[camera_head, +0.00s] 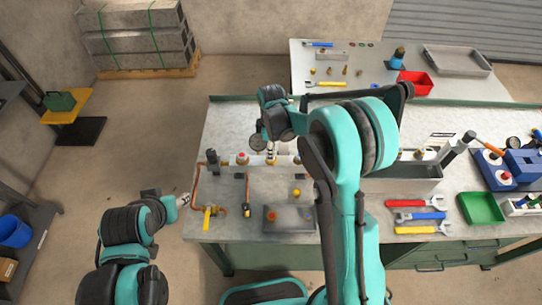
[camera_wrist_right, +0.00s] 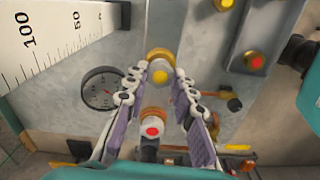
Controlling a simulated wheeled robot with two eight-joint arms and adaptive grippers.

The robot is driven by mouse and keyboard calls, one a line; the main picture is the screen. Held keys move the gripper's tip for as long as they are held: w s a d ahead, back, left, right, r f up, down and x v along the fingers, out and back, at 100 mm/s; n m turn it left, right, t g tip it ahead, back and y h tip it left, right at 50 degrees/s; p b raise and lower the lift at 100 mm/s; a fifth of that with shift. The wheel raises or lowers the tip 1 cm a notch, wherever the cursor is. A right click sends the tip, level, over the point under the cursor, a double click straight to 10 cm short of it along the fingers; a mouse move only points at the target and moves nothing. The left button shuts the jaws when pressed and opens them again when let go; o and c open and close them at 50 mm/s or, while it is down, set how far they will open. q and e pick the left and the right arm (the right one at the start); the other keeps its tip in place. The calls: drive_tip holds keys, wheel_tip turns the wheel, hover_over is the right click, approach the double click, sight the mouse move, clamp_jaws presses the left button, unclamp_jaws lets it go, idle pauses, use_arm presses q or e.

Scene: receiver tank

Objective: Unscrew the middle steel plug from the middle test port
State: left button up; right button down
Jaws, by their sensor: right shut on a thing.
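My right gripper (camera_head: 270,140) reaches down over the pale receiver tank (camera_head: 257,160) at its middle fitting. In the right wrist view, the fingers of my right gripper (camera_wrist_right: 164,72) converge on a pale metal plug with a yellow centre (camera_wrist_right: 160,76), at a brass collar (camera_wrist_right: 159,54). The fingers are shut on this plug, which I take to be the middle steel plug; its seat is partly hidden.
A round gauge (camera_wrist_right: 102,90) sits close to the fingers. A copper pipe with a yellow valve (camera_head: 210,213) and a grey plate (camera_head: 289,218) lie in front of the tank. Wrenches (camera_head: 416,203) and a green tray (camera_head: 481,207) lie at the right.

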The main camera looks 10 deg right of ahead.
drive_tip(key=shift+n, duration=0.3)
drive_tip(key=shift+r+p, duration=1.8)
drive_tip(key=shift+r, duration=1.25)
drive_tip(key=shift+d+f, duration=0.1)
